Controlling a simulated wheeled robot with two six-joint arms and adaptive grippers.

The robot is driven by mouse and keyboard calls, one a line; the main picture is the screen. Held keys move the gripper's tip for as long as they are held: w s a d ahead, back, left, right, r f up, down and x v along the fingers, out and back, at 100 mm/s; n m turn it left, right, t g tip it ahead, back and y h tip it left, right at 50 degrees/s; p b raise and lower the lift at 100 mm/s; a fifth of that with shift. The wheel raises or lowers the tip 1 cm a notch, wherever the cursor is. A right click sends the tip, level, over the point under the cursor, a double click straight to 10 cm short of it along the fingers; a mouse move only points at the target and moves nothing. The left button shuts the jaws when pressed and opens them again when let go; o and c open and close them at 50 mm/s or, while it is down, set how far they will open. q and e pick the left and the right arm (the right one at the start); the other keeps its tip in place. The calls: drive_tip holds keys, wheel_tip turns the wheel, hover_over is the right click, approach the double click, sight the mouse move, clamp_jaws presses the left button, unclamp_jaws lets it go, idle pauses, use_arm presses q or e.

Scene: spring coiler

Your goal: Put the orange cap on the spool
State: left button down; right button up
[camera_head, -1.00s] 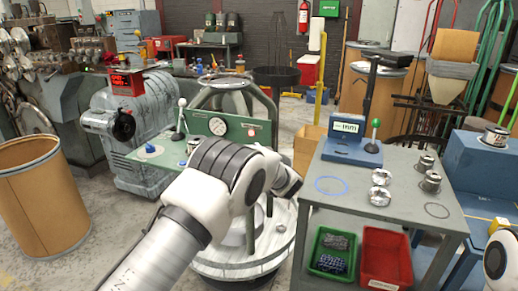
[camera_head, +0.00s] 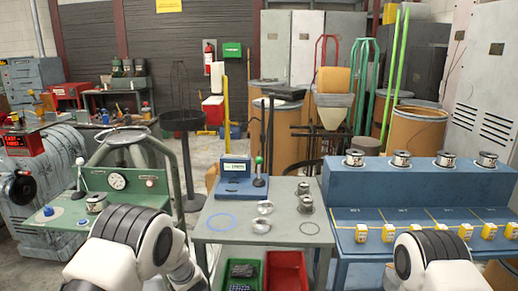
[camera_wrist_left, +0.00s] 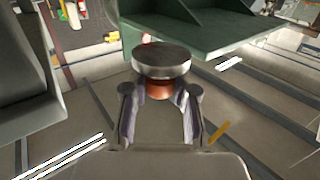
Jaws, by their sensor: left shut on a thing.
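In the left wrist view my left gripper (camera_wrist_left: 160,108) is shut on a small round piece (camera_wrist_left: 161,62). It has a wide grey metal disc on top and an orange-copper band below, between the fingers. I cannot tell whether it is the cap or a spool. In the head view the left gripper is hidden behind its arm at the bottom. Several silver spools (camera_head: 354,157) stand in a row on the blue bench's raised shelf. Another spool (camera_head: 96,203) sits on the green machine. I cannot pick out a separate orange cap. My right gripper is out of view.
A grey table (camera_head: 281,217) holds a blue scale (camera_head: 235,185), a blue ring (camera_head: 222,221), a dark ring (camera_head: 310,228) and small metal parts (camera_head: 305,203). The blue bench (camera_head: 420,172) carries several yellow tags (camera_head: 361,232). A red bin (camera_head: 287,272) and a green bin (camera_head: 240,275) are below the table.

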use_arm(q)
drive_tip(key=s+d+m+t+h+p, duration=0.1)
drive_tip(key=s+d+m+h, duration=0.2)
drive_tip(key=s, duration=0.7)
drive_tip(key=s+d+m+t+h+p, duration=0.1)
drive_tip(key=s+d+m+h, duration=0.3)
drive_tip(key=s, duration=0.5)
drive_tip(key=d+r+t+h, duration=0.1)
drive_tip(key=d+h, duration=0.1)
drive_tip(key=h, duration=0.1)
drive_tip(key=shift+s+d, duration=0.3)
drive_tip(key=shift+s, duration=0.1)
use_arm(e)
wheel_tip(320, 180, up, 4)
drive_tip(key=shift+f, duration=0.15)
use_arm(q)
drive_tip(key=shift+w+f, duration=0.1)
drive_tip(key=shift+f, duration=0.05)
